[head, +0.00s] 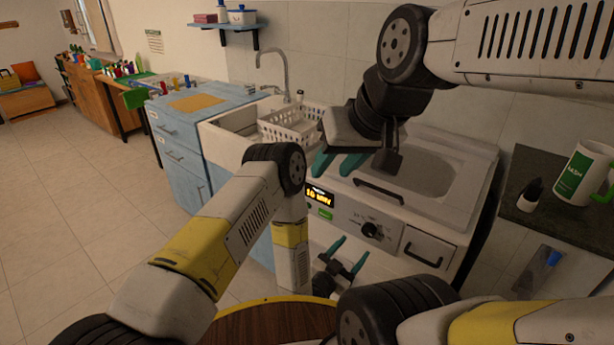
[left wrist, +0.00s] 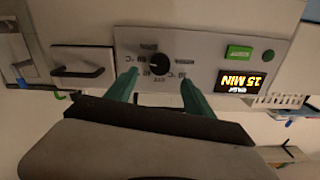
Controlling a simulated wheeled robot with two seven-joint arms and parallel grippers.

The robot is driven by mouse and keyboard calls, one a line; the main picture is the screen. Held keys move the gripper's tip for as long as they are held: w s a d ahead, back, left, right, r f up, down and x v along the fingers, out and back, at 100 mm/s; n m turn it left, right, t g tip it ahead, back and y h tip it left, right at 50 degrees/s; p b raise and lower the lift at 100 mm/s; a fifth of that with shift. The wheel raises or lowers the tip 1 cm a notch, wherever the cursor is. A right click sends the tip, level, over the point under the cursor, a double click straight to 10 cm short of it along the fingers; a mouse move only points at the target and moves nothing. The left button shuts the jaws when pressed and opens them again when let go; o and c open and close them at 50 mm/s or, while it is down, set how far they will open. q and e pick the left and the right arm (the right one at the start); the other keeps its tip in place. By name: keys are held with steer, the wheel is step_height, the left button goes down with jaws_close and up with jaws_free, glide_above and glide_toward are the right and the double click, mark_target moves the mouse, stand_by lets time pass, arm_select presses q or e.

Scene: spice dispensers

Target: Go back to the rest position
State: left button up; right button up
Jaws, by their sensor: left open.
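My left gripper (head: 348,248) is the lower one, open and empty in front of the appliance's control panel (head: 340,203). In the left wrist view its green fingers (left wrist: 158,77) are spread apart, with the black knob (left wrist: 158,64) showing between them. I cannot tell the exact gap to the panel. In the head view the knob (head: 371,231) is up and to the right of the fingers. My right gripper (head: 337,164) hangs over the appliance's left side near the sink, its two green fingers apart with nothing between them.
A white basket (head: 290,124) sits at the sink. Open floor (head: 75,215) lies left.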

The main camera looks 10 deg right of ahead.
arm_select(q)
steer(key=w+a+r+y, duration=0.3)
steer(key=w+a+r, duration=0.1)
steer(key=w+r, duration=0.8)
steer(key=w+a+r+n+g+y, duration=0.1)
steer(key=w+a+r+n+y, duration=0.25)
steer(key=a+r, duration=1.05)
steer(key=s+a+r+n+g+y, duration=0.1)
steer(key=s+a+r+n+y, duration=0.1)
steer(key=s+a+r, duration=0.4)
steer(key=s+a+r+n+g+y, duration=0.1)
steer(key=s+a+r+n+y, duration=0.15)
steer(key=s+a, duration=0.45)
steer(key=s+a+r+n+g, duration=0.1)
steer(key=s+a, duration=0.3)
steer(key=s, duration=0.3)
steer(key=s+a+r+n+g, duration=0.1)
steer(key=s+a, duration=0.3)
steer(key=s, duration=0.4)
steer(key=shift+r+n+g, duration=0.3)
steer(key=shift+r+n, duration=0.3)
steer(key=shift+r, duration=0.05)
steer(key=shift+a, duration=0.1)
